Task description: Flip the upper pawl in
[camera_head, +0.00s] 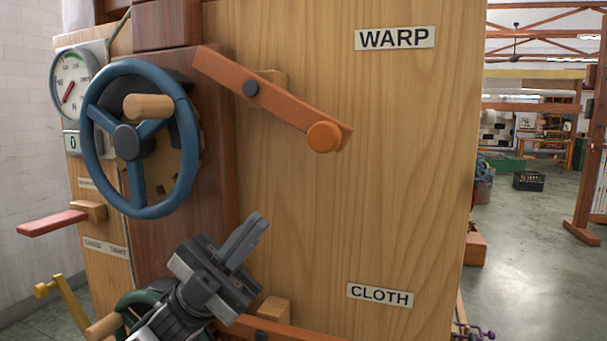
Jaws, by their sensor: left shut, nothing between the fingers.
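The upper pawl (285,105) is an orange bar beside the WARP label. It pivots on a dark bolt and slopes down to the right, with its left end high and a round orange knob (324,136) at its low right end. Its left end is near the ratchet behind the blue handwheel (138,190); I cannot tell whether they touch. My left gripper (250,232) is shut and empty, below the pawl and apart from it. It partly hides the lower pawl (290,331) and the green handwheel (140,300). My right gripper is out of view.
The wooden panel (400,190) carries a WARP label (394,38) and a CLOTH label (380,295). A dial gauge (73,84), a red lever (52,223) and a yellow lever (68,303) are at left. The panel face right of my gripper is clear.

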